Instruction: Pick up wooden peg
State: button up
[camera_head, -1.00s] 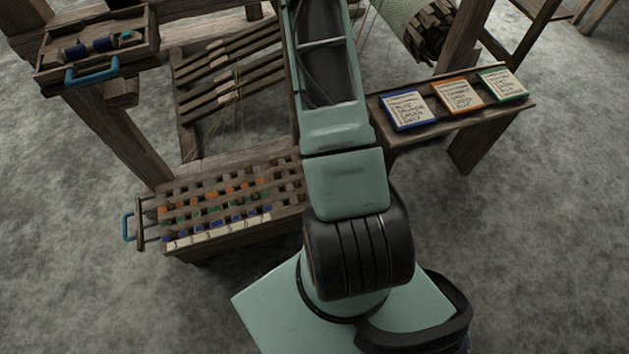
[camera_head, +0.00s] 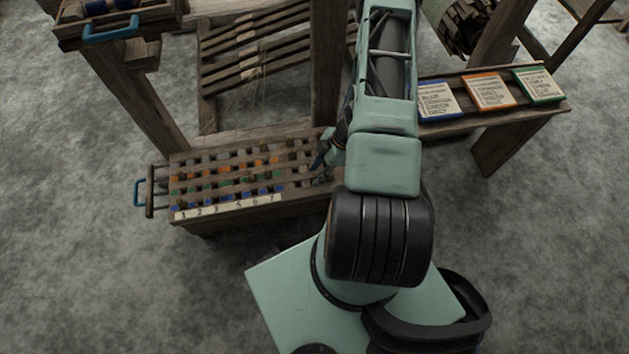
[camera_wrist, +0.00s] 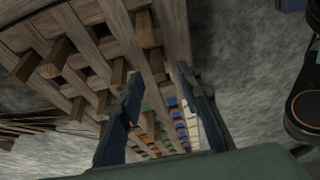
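Plain wooden pegs stand at the right end of the slotted wooden rack (camera_head: 228,212) in the head view. In the wrist view several square-ended wooden pegs (camera_wrist: 60,50) stick out of the lattice. One wooden peg (camera_wrist: 156,64) appears near the gap between my fingertips; I cannot tell whether it is between them. My gripper (camera_wrist: 159,72) is open, its two dark blue fingers apart with nothing clearly held. In the head view my gripper (camera_head: 324,164) is at the rack's right end, partly hidden by my arm.
Coloured pegs (camera_head: 225,180) fill the rack's left part, above a numbered strip (camera_head: 228,206). A blue handle (camera_head: 139,193) is at its left. Loom posts (camera_head: 130,95) rise behind. Framed cards (camera_head: 490,91) lie on a shelf at right. The floor in front is clear.

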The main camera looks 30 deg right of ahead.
jog(key=shift+x, duration=1.2)
jog(key=c, duration=0.9)
jog(key=shift+o, duration=0.2)
